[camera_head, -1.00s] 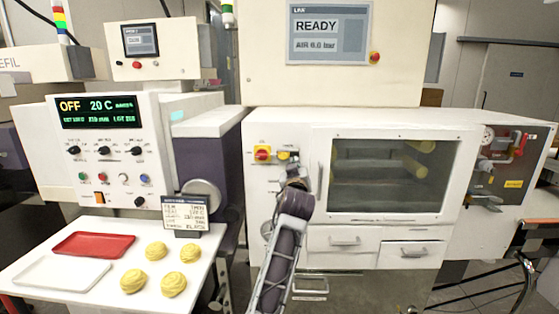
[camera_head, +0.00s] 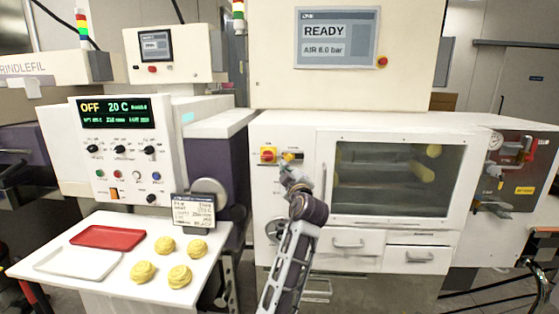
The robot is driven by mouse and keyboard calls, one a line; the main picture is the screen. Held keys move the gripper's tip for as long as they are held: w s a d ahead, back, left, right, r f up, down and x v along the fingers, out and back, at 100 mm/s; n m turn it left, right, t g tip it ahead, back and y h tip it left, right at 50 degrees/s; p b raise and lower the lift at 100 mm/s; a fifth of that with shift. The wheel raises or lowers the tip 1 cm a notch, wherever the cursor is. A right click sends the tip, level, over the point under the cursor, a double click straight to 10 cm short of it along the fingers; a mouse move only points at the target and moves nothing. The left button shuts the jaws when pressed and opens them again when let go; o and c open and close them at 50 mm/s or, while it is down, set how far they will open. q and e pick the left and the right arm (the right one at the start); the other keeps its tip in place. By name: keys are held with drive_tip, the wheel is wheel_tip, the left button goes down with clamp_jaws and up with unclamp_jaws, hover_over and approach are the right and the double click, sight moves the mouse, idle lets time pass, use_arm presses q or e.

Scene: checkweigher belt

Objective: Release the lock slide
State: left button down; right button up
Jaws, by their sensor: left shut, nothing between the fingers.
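My left gripper (camera_head: 286,167) is shut and empty, up against the white front of the machine cabinet (camera_head: 400,123). Its fingertips are small and partly hidden by its own wrist. Just above it is a small yellow and black fitting (camera_head: 292,157), beside a red-and-yellow rotary switch (camera_head: 268,155). This fitting may be the lock slide, but I cannot tell for sure. Whether the gripper touches it I cannot tell. The cabinet's windowed door (camera_head: 398,180) is closed, with yellow rollers inside. My right gripper is not in view.
A screen (camera_head: 338,37) above reads READY, AIR 6.0 bar. Two closed drawers (camera_head: 385,256) sit below the door. At left, a white table (camera_head: 110,263) holds a red tray (camera_head: 107,238), a white tray (camera_head: 78,263) and several yellow dough pieces. A gauge panel (camera_head: 505,170) is at right.

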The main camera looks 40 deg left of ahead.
use_arm(q)
drive_tip(key=shift+s+a+n+g+y, duration=0.1)
drive_tip(key=shift+n+g+y, duration=0.05)
drive_tip(key=shift+n, duration=1.25)
drive_tip(key=shift+s+a+n+g+y, duration=0.1)
drive_tip(key=shift+n+g+y, duration=0.05)
drive_tip(key=shift+n, duration=1.25)
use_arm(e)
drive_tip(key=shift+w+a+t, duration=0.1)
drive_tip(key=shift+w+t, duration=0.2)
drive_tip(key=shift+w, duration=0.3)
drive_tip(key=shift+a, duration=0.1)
